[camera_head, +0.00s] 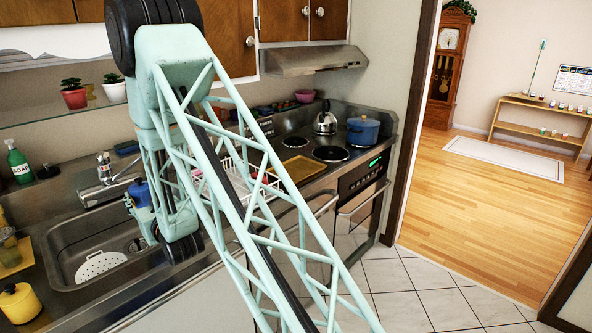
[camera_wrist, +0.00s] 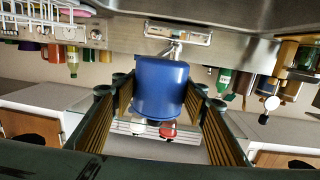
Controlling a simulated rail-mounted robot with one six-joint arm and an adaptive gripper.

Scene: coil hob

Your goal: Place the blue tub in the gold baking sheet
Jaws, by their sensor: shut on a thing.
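The blue tub (camera_wrist: 160,88) is between the two fingers of my gripper (camera_wrist: 162,98) in the wrist view, and the fingers are shut on it. In the head view the blue tub (camera_head: 139,192) shows partly behind my arm, above the sink's back right part near the tap. My gripper is mostly hidden by the arm there. The gold baking sheet (camera_head: 299,171) lies flat on the counter left of the hob, to the right of my gripper. My arm hides some of its left side. The part of it that shows looks empty.
A white wire dish rack (camera_head: 233,172) stands between the sink (camera_head: 72,262) and the baking sheet, partly behind my arm. The tap (camera_head: 104,168) rises close to the tub. A blue pot (camera_head: 363,131) and a kettle (camera_head: 325,119) stand on the hob.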

